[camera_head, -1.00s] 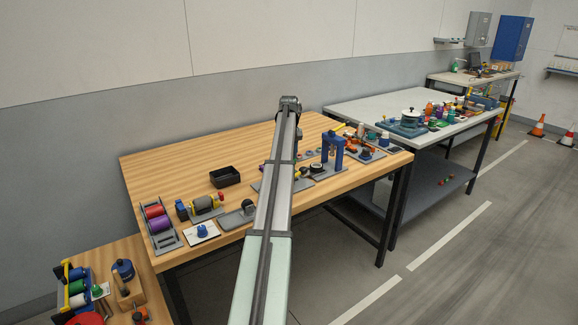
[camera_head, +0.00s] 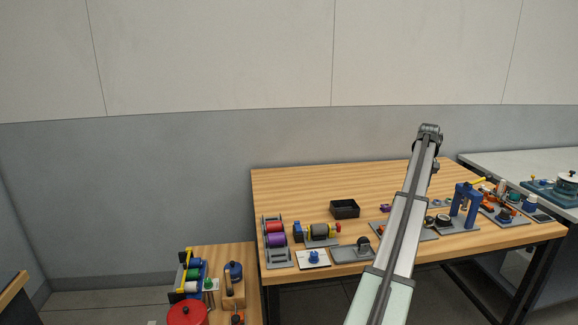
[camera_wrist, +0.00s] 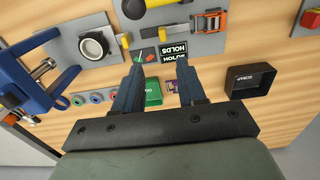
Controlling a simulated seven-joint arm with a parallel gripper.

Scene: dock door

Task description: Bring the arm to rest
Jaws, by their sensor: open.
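My arm (camera_head: 400,230) reaches out over the wooden table (camera_head: 300,185) in the head view; my gripper is hidden there behind it. In the wrist view my gripper (camera_wrist: 159,66) is open, with its two dark blue fingers apart and nothing held between them. I cannot tell how high the fingertips are above the table.
A black open tray (camera_head: 344,209) stands on the table, left of my arm. A blue clamp stand (camera_head: 466,203) is to the right. A rack with red and purple spools (camera_head: 276,240) is at the table's left. A lower bench (camera_head: 238,258) holds a red pot (camera_head: 187,313).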

